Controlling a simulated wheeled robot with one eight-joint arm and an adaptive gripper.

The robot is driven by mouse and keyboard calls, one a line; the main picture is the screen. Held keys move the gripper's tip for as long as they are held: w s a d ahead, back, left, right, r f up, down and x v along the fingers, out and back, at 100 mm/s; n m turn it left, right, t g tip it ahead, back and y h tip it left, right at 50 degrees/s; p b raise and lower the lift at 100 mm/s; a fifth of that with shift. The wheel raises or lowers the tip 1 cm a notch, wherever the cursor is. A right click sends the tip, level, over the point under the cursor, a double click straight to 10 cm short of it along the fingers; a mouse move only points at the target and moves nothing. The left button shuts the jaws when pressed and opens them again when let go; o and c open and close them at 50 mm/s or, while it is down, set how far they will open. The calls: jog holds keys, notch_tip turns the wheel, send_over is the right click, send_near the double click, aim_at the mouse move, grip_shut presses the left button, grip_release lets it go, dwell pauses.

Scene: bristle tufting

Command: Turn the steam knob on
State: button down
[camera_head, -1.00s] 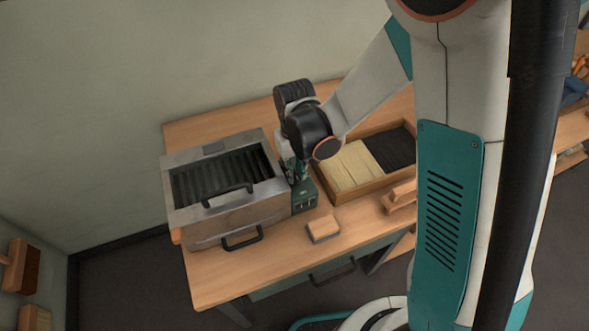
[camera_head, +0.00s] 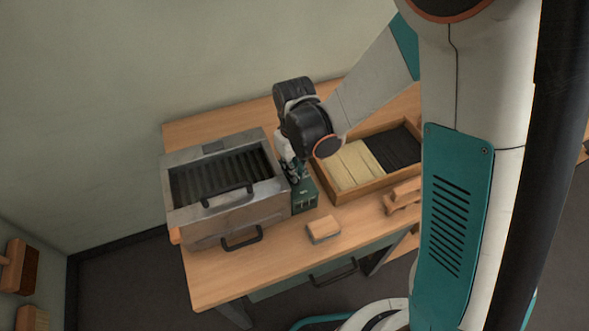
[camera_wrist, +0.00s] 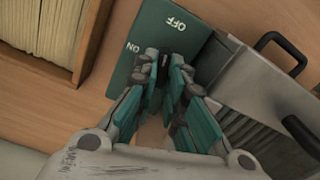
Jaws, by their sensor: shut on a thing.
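The steam control is a green box (camera_head: 305,198) standing against the right side of the metal steamer (camera_head: 245,208). In the wrist view, the green panel (camera_wrist: 172,32) carries the words OFF, near its top edge, and ON, at its left. My gripper (camera_wrist: 165,72) is over this panel with its fingers closed on the dark knob (camera_wrist: 165,70). The fingers hide most of the knob, so its exact pointing cannot be told. In the head view, my gripper (camera_head: 294,178) reaches down to the box and its fingertips are hardly visible.
A wooden tray (camera_head: 372,188) with pale and black bristle bundles stands right of the box. A small wooden block (camera_head: 323,229) lies in front of the box. The steamer's black handles (camera_wrist: 280,50) stick out nearby. The table front (camera_head: 270,262) is mostly clear.

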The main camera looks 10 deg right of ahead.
jog(key=n+b, duration=0.1)
jog(key=n, duration=0.6)
jog(key=shift+s+b, duration=0.1)
jog(key=shift+b, duration=0.25)
jog(key=n, duration=0.4)
jog(key=shift+a, duration=0.1)
jog(key=shift+s+n+b, duration=0.15)
jog(key=shift+n+b, duration=0.35)
jog(key=shift+n, duration=1.4)
jog(key=c, duration=1.9)
grip_release()
jog(key=shift+c, duration=0.2)
jog(key=shift+r, duration=0.1)
jog(key=shift+r, duration=3.7)
